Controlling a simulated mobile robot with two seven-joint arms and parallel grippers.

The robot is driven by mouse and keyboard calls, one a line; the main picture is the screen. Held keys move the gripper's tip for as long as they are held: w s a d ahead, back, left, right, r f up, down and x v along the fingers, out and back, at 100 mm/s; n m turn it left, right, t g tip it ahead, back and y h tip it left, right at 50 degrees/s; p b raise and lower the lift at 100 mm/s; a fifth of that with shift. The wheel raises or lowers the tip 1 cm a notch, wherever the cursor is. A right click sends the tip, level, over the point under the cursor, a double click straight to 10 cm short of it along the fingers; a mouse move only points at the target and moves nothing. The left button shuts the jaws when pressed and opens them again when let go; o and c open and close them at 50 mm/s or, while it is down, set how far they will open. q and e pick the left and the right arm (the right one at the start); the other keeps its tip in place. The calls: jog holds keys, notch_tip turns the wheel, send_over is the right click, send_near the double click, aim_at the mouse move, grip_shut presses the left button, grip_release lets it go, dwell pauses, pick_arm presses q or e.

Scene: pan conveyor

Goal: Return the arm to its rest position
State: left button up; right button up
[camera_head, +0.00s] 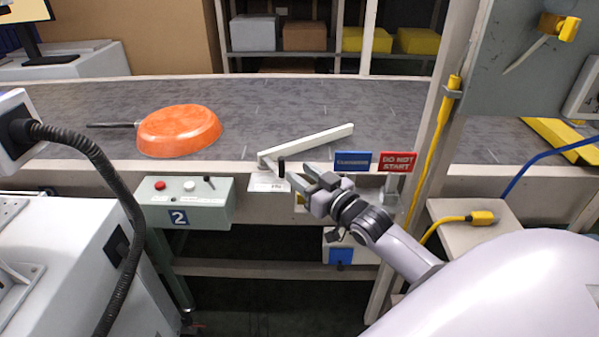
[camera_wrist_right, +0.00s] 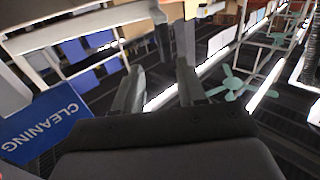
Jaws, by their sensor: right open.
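My right gripper (camera_head: 305,180) is open and empty in the head view, in front of the conveyor's near edge, just left of a blue sign and a red "DO NOT START" sign (camera_head: 397,162). Its two fingers also show apart in the right wrist view (camera_wrist_right: 158,88), with nothing between them. A blue "CLEANING" sign (camera_wrist_right: 45,118) shows at the left of that view. My right arm reaches in from the lower right of the head view. My left gripper is not in view.
An orange pan (camera_head: 180,131) lies upside down on the grey conveyor (camera_head: 270,97). A pale bar (camera_head: 315,142) lies near the belt's front edge. A control box (camera_head: 187,202) marked 2 hangs below. A post with a yellow cable (camera_head: 436,130) stands right of the gripper.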

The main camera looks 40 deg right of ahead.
dwell(0.4)
jog(key=s+a+f+n+g+p, duration=0.1)
jog(key=s+a+f+g+p, duration=0.1)
jog(key=s+a+f, duration=0.5)
jog(key=s+a+f+g+y+p, duration=0.1)
jog(key=s+a+f+g, duration=0.4)
jog(key=s, duration=1)
jog(key=a+f+p, duration=0.1)
jog(key=a+f, duration=0.2)
jog(key=f, duration=0.1)
jog(key=shift+s+a+f+n+g+p, duration=0.25)
jog(key=shift+s+f+n+g+p, duration=0.05)
jog(key=shift+s+f+n+p, duration=0.1)
